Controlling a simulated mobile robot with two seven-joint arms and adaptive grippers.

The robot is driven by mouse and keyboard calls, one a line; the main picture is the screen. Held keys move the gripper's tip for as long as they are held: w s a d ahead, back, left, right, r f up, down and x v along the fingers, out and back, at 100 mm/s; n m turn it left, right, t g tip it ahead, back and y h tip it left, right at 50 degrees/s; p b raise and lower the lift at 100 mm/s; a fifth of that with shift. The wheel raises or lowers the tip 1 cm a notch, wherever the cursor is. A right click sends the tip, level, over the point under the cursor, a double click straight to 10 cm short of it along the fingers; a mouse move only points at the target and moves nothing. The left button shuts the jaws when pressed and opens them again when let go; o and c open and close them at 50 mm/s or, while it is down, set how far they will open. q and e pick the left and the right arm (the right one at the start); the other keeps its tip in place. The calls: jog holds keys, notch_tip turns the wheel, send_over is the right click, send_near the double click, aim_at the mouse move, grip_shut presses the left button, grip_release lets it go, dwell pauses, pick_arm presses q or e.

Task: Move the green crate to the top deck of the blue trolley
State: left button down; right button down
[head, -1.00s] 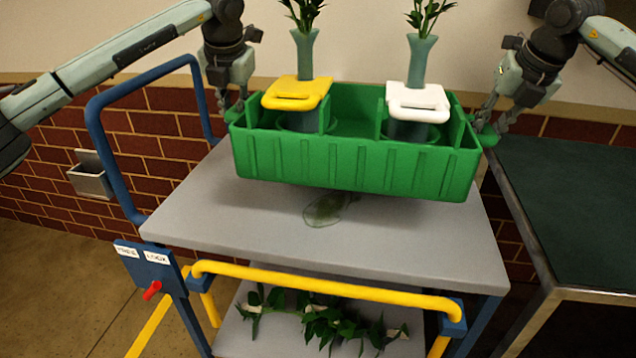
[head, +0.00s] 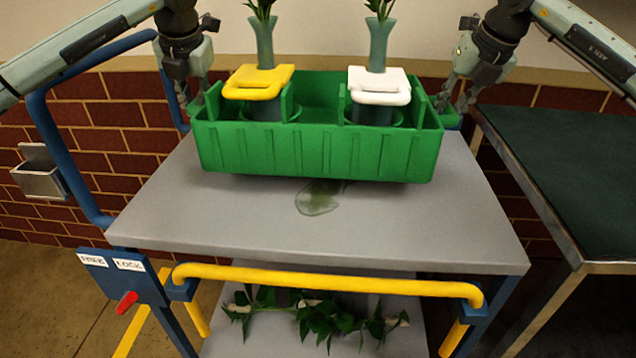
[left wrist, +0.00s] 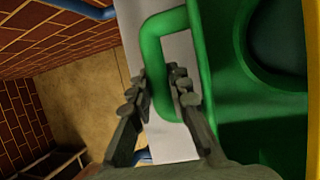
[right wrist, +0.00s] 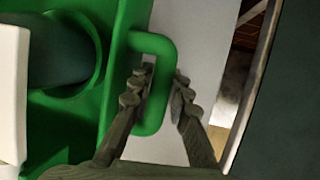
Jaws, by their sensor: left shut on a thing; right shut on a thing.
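The green crate (head: 320,150) is over the rear part of the grey top deck (head: 400,225) of the blue trolley. A dark shadow lies under it; I cannot tell whether its base touches the deck. It holds a vase with a yellow collar (head: 258,82) and a vase with a white collar (head: 379,85). My left gripper (head: 203,95) is shut on the crate's left handle (left wrist: 158,65). My right gripper (head: 456,98) is shut on the right handle (right wrist: 157,85), also seen in the right wrist view.
A wet greenish patch (head: 319,198) lies on the deck before the crate. A yellow rail (head: 330,281) crosses the trolley's front, beside a blue lock plate with a red lever (head: 126,302). Leafy stems (head: 310,318) lie on the lower deck. A dark-green-topped table (head: 575,180) stands right.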

pick_arm(q)
jog(key=shift+f, duration=0.25)
pick_arm(e)
jog(key=shift+f, duration=0.2)
pick_arm(q)
jog(key=shift+f+b, duration=0.15)
jog(key=shift+b, duration=0.15)
pick_arm(e)
jog(key=shift+f, duration=0.15)
